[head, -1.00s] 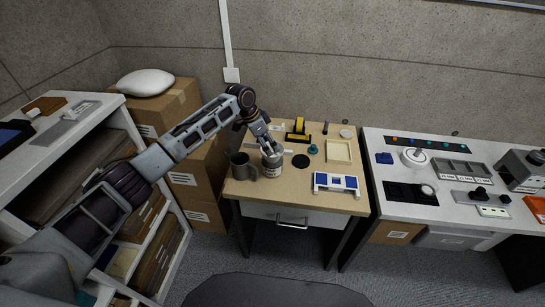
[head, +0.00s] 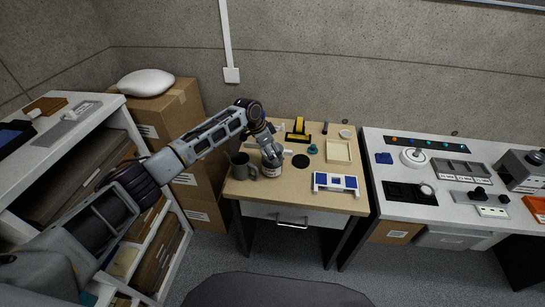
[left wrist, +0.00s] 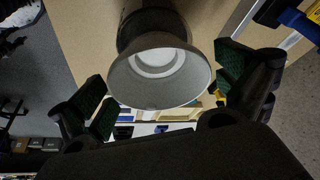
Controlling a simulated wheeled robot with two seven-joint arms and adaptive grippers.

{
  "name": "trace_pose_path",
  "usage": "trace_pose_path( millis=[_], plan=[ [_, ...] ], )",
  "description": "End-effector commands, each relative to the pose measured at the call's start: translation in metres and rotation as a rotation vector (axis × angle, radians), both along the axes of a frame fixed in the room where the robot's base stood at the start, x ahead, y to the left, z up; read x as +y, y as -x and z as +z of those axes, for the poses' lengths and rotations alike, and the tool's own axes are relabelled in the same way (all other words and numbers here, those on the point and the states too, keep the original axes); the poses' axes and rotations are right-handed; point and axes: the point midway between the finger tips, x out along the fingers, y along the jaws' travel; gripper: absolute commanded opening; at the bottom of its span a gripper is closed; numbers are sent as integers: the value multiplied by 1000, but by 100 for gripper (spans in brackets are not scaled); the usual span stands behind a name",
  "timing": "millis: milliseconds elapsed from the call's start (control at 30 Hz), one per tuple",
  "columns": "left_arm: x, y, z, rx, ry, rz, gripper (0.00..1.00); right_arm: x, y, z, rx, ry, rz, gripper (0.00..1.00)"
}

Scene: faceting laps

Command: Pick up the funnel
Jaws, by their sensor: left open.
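The grey funnel (left wrist: 150,92) shows in the left wrist view, its wide round mouth facing the camera and its inside pale. A darker round body lies behind it. My left gripper (left wrist: 165,80) is open, with one finger on each side of the funnel and visible gaps to the rim. In the head view my left gripper (head: 271,156) is over a grey labelled container (head: 272,171) on the wooden table. The gripper hides the container's top there, so I cannot make out the funnel in that view. My right gripper is not in view.
A dark grey mug (head: 242,167) stands close left of the container. A black disc (head: 300,161), a teal piece (head: 313,149), a cream tray (head: 339,151) and a blue-and-white rack (head: 335,183) are to the right. The table's front edge is near the container.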

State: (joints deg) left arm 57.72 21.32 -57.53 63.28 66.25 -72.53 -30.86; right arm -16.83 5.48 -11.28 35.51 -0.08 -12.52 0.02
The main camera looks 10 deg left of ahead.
Motion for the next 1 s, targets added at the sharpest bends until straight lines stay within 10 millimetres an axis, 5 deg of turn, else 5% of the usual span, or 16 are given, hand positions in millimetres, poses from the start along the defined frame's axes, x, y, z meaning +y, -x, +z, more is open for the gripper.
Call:
trace_pose_path(
  millis=[167, 500, 1000],
  plan=[
    [0, 0, 0, 0, 0, 0, 100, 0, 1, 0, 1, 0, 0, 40],
    [0, 0, 0, 0, 0, 0, 58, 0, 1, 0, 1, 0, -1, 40],
    [0, 0, 14, -2, 0, -1, 57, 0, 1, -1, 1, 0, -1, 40]
  ],
)
